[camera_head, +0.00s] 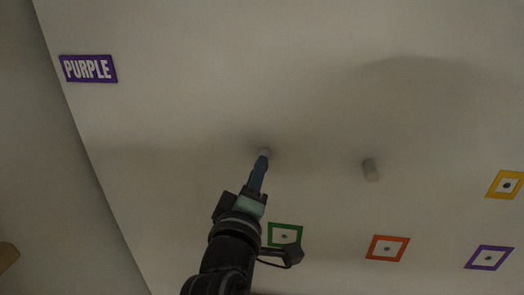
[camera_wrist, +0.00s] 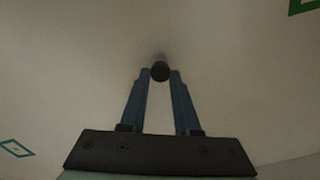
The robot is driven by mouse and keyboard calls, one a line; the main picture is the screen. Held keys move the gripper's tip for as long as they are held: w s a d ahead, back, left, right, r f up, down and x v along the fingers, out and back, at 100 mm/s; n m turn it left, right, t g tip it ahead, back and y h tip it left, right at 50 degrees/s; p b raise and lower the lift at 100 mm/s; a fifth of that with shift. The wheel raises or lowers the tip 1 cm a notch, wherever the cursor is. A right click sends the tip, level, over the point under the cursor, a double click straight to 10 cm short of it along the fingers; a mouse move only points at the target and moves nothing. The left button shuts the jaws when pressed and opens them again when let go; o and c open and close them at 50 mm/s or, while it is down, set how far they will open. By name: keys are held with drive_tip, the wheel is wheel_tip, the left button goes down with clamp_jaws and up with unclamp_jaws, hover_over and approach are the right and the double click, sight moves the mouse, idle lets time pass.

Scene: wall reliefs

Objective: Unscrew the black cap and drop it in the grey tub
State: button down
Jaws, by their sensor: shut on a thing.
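The black cap (camera_wrist: 160,73) is a dark round end on a short grey stub (camera_wrist: 159,59) that stands out from the pale wall. In the wrist view my gripper (camera_wrist: 160,76) has its two blue fingertips on either side of the cap, shut on it. In the head view my gripper (camera_head: 263,155) reaches up to the wall, and a small grey stub (camera_head: 265,150) shows at its tips; the cap itself is hidden there. The grey tub is in neither view.
A second grey stub (camera_head: 370,170) stands out from the wall to the right. Green (camera_head: 285,235), orange (camera_head: 388,248), purple (camera_head: 489,257) and yellow (camera_head: 505,185) framed markers are on the wall. A purple sign reading PURPLE (camera_head: 88,69) is at upper left.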

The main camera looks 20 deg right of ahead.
drive_tip(key=shift+n, duration=1)
drive_tip(key=n+p, duration=0.2)
drive_tip(key=n, duration=0.3)
drive_tip(key=shift+f+p, duration=0.15)
drive_tip(key=shift+p, duration=0.2)
drive_tip(key=c, duration=0.9)
unclamp_jaws()
drive_tip(key=shift+o, duration=0.2)
